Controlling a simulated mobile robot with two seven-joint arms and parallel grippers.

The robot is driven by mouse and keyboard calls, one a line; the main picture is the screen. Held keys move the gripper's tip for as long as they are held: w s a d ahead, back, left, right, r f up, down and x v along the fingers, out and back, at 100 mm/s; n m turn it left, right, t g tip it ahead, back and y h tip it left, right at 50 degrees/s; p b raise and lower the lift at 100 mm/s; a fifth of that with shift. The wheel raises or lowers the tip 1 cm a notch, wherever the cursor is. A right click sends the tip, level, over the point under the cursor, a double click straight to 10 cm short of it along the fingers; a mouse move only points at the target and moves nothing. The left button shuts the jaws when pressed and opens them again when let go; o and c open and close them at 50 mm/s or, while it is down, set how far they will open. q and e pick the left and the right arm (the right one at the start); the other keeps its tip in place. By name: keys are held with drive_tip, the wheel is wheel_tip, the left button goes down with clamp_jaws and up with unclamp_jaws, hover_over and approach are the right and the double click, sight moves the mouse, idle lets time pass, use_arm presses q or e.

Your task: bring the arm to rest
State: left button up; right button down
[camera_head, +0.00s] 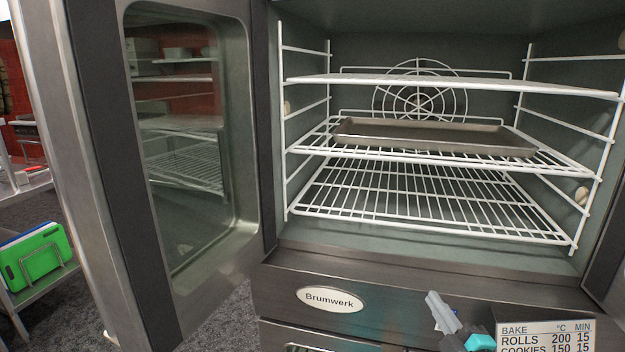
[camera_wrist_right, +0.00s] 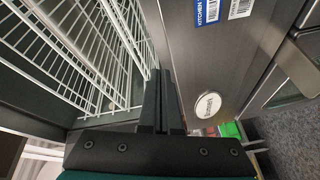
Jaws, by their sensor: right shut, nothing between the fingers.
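My right gripper (camera_head: 438,303) shows at the bottom of the head view, in front of the oven's lower front panel and below the open chamber. In the right wrist view its two dark fingers (camera_wrist_right: 160,92) lie together, with nothing between them. The oven racks are to their left in that view and the steel front panel (camera_wrist_right: 205,60) is to their right. Most of my right arm is out of the head view. My left gripper is in neither view.
The oven door (camera_head: 245,150) stands open at the left. A baking tray (camera_head: 430,136) lies on the middle wire rack. The bottom rack (camera_head: 430,195) is empty. A bake-times card (camera_head: 545,338) is close right of my right gripper. Green boards (camera_head: 42,258) stand at far left.

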drive_tip(key=s+a+f+m+g+h, duration=0.1)
drive_tip(key=s+a+f+m+g, duration=0.3)
drive_tip(key=s, duration=0.6)
drive_tip(key=s+a+f+m+g, duration=0.1)
drive_tip(key=s+f+m+g, duration=0.45)
drive_tip(key=s, duration=0.45)
drive_tip(key=s+a+f+m+g+h, duration=0.1)
drive_tip(key=s+a+f+m+g, duration=0.3)
drive_tip(key=s, duration=0.6)
wheel_tip(320, 180, down, 27)
drive_tip(key=s+d+g+b, duration=0.1)
drive_tip(key=s+g+b, duration=0.1)
drive_tip(key=b, duration=0.2)
drive_tip(key=s+d+f+g+b, duration=0.1)
drive_tip(key=s+d+f+b, duration=0.2)
drive_tip(key=s+f, duration=1.2)
wheel_tip(320, 180, down, 2)
drive_tip(key=shift+s+f+b, duration=0.15)
drive_tip(key=shift+s+b, duration=0.15)
drive_tip(key=shift+b, duration=0.2)
drive_tip(key=shift+n+g, duration=0.25)
